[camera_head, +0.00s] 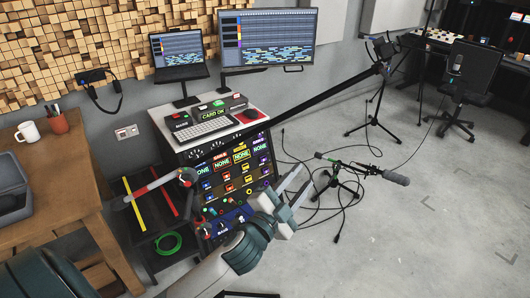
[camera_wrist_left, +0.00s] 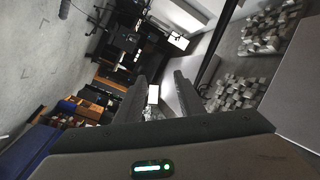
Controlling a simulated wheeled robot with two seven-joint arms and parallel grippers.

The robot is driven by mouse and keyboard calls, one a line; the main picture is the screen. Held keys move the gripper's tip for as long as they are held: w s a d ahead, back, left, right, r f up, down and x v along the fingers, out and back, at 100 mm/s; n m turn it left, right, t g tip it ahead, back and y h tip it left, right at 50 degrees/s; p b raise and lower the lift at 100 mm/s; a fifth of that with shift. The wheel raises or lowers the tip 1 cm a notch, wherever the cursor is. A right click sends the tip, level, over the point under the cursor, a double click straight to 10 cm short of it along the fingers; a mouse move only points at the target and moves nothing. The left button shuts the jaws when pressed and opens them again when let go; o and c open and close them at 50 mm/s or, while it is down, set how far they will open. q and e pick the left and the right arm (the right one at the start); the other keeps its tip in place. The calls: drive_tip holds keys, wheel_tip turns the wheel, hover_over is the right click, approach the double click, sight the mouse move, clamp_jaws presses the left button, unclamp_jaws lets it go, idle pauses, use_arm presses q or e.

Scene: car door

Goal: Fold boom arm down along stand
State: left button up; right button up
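The boom arm (camera_head: 322,98) is a long black pole in the head view. It slopes from the clamp (camera_head: 383,50) atop the tripod stand (camera_head: 376,118) down left, across the front of the rack. A red and pale piece with a ring (camera_head: 160,184) lies at its lower left end; I cannot tell if it is attached. My left gripper (camera_head: 298,190) is open and empty, below the boom and apart from it, left of the stand. In the left wrist view its fingers (camera_wrist_left: 162,95) are apart; a dark diagonal pole (camera_wrist_left: 214,50) beyond them may be the boom. My right gripper is not in view.
A low stand (camera_head: 340,180) with a foam-tipped microphone (camera_head: 396,178) is right of my left gripper. Loose cables (camera_head: 300,155) lie on the floor. The rack (camera_head: 240,170) stands behind the gripper, a wooden table (camera_head: 50,190) at left. Floor at lower right is clear.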

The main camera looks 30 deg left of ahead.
use_arm(q)
drive_tip(key=w+d+r+m+g+h, duration=0.1)
drive_tip(key=d+r+m+g+h, duration=0.65)
drive_tip(key=m, duration=0.75)
drive_tip(key=d+r+m+g+h, duration=0.2)
drive_tip(key=d+r+m+h, duration=0.3)
drive_tip(key=r+m+h, duration=0.75)
drive_tip(key=w+a+f+m+g+y, duration=0.2)
drive_tip(key=a+f+m+y, duration=0.15)
drive_tip(key=a+y, duration=0.3)
drive_tip(key=w+a+f+m+g+y, duration=0.2)
drive_tip(key=a+f+m+g+y, duration=0.1)
drive_tip(key=a+m+y, duration=0.4)
drive_tip(key=a+r+n+y, duration=0.1)
drive_tip(key=a+r+y, duration=0.1)
drive_tip(key=a, duration=0.7)
drive_tip(key=s+a+r+n+y, duration=0.1)
drive_tip(key=a+r+n+y, duration=0.1)
drive_tip(key=a, duration=0.8)
drive_tip(key=shift+y, duration=0.75)
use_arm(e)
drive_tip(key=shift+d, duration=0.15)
use_arm(q)
drive_tip(key=shift+d+f, duration=0.1)
